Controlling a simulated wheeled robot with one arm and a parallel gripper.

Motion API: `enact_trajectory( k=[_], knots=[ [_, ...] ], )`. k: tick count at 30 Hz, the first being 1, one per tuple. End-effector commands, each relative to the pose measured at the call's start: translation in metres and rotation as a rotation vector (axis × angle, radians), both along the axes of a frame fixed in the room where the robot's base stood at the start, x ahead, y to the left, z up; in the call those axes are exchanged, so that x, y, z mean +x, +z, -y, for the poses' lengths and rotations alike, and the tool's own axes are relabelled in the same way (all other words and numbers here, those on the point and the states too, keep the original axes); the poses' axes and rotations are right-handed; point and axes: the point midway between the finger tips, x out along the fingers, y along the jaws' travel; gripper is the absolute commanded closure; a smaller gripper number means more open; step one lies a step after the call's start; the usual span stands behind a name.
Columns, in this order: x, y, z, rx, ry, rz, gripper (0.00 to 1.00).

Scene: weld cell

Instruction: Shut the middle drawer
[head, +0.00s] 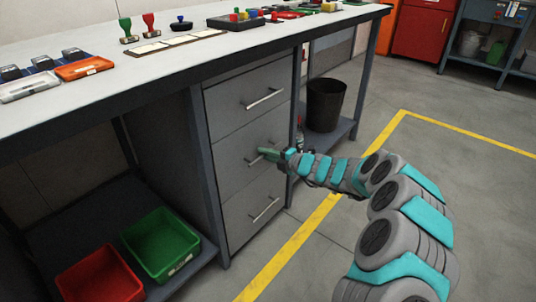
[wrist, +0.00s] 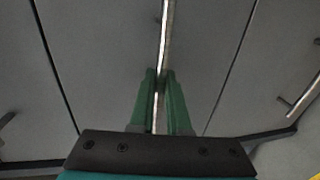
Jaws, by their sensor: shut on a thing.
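The middle drawer (head: 235,151) is in the grey drawer unit under the workbench, between the top drawer (head: 228,98) and the bottom drawer (head: 240,213). Its front looks about level with the others; I cannot tell whether a small gap is left. My gripper (head: 266,152) is at its bar handle (head: 253,160), reaching in from the right. In the wrist view the green fingers of my gripper (wrist: 163,75) are shut on the handle (wrist: 166,35), one on each side. The fingers hide part of the handle.
A black bin (head: 326,104) stands on the low shelf right of the drawers. A green crate (head: 160,246) and a red crate (head: 100,280) sit on the lower shelf at left. The floor at right, with yellow lines (head: 300,237), is clear.

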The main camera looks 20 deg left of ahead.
Motion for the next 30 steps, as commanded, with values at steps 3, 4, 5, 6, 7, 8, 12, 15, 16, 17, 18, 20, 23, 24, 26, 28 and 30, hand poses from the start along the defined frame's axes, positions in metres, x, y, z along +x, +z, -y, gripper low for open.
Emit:
enact_trajectory(
  k=[3,4,5,6,7,8,12,15,16,17,18,20,23,24,26,28,30],
  knots=[
    [0.0004,0.0001,-0.0004,0.000,-0.001,0.000,0.84],
    [0.0003,0.0002,-0.0005,0.000,-0.001,0.000,0.81],
    [0.0002,0.0002,-0.0006,0.000,-0.001,0.000,0.78],
    [0.0002,0.0003,-0.0005,0.000,-0.001,0.001,0.73],
    [0.0001,0.0002,-0.0006,0.000,0.000,0.001,0.70],
    [0.0001,0.0004,-0.0006,0.000,0.000,0.001,0.66],
    [-0.0001,0.0006,-0.0005,0.001,0.000,0.001,0.55],
    [0.0000,0.0010,-0.0005,0.001,0.000,0.001,0.55],
    [0.0000,0.0010,-0.0005,0.002,0.000,0.002,0.55],
    [0.0000,0.0011,-0.0006,0.002,0.000,0.002,0.55],
    [-0.0001,0.0012,-0.0006,0.002,0.000,0.002,0.55],
    [-0.0001,0.0012,-0.0006,0.002,0.000,0.002,0.55],
    [-0.0001,0.0013,-0.0005,0.002,0.000,0.002,0.55],
    [-0.0001,0.0013,-0.0005,0.002,0.001,0.001,0.55],
    [-0.0001,0.0013,-0.0005,0.002,0.001,0.001,0.55],
    [-0.0001,0.0013,-0.0005,0.002,0.001,0.001,0.55],
    [-0.0005,0.0016,0.0008,0.002,0.000,0.002,0.55]
  ],
)
